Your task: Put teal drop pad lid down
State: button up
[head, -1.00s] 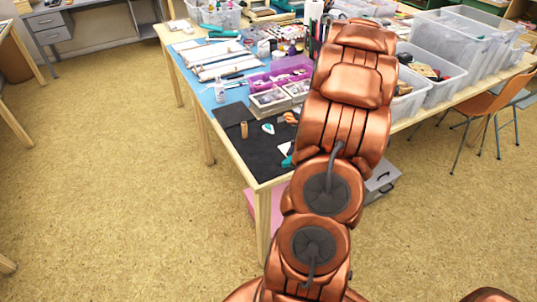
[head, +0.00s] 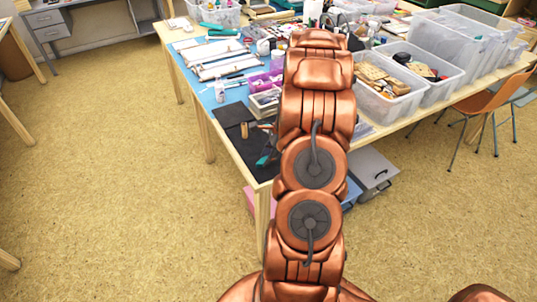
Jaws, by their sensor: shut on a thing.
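My gripper (head: 267,150) shows only in part at the left edge of my arm, low over the dark mat (head: 236,115) at the table's near corner. It is shut on a small teal piece (head: 262,160), which looks like the teal drop pad lid. My arm hides much of both, so I cannot tell the lid's full outline or whether it touches the mat. The white and teal drop-shaped pad is not visible now; the gripper and arm cover that area.
A small wooden block (head: 244,130) stands on the mat left of my gripper. A purple tray (head: 262,82) and a compartment box (head: 263,104) lie behind. Clear bins (head: 388,105) fill the right side. The mat's left part is mostly bare.

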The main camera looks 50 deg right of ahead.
jog(key=shift+f, duration=0.15)
jog(key=o, duration=0.7)
